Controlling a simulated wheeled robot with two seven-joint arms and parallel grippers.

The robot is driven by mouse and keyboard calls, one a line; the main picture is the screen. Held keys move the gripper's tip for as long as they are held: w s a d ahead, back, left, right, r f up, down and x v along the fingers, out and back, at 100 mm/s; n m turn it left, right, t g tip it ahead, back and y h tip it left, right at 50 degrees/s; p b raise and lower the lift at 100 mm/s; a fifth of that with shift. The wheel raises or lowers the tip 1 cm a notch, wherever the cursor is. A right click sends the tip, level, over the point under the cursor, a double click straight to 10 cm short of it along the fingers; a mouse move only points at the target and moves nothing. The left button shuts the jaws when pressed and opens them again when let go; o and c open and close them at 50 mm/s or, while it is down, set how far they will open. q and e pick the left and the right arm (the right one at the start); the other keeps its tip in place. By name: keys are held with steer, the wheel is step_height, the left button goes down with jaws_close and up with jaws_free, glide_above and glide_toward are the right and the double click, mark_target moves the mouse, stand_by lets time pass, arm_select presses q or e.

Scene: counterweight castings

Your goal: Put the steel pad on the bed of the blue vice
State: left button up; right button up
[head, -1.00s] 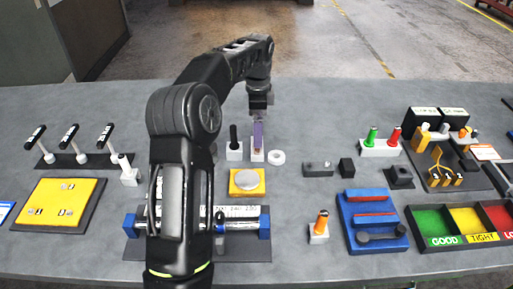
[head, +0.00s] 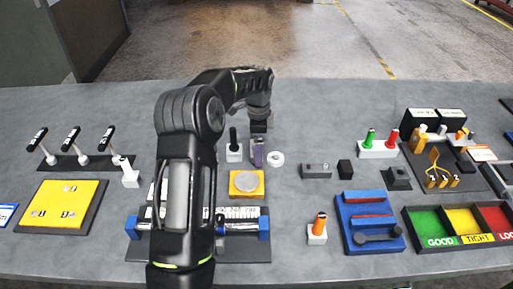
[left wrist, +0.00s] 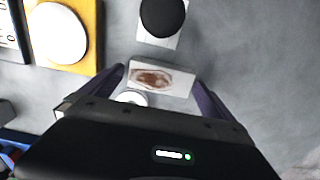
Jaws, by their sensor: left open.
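My left gripper (head: 257,160) is open and pointing down at a small pale block behind the yellow block. In the left wrist view its purple fingers (left wrist: 160,86) stand on either side of this pale block (left wrist: 178,82), which has a brown oval patch on its face. I cannot tell whether the fingers touch it. The blue vice (head: 350,232) stands right of centre, with red bars across it and a dark handle at its front. I cannot tell for sure which piece is the steel pad; a round silver disc (head: 246,184) lies on the yellow block. My right gripper is not in view.
A white block with a black knob (head: 233,146) stands close beside the gripper, and a white ring (head: 276,159) lies to its right. Coloured bins (head: 461,242) are at right.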

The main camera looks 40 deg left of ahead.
arm_select(q)
steer(key=shift+f, duration=0.2)
steer(key=shift+c, duration=0.2)
steer(key=shift+r, duration=0.1)
steer(key=c, duration=2)
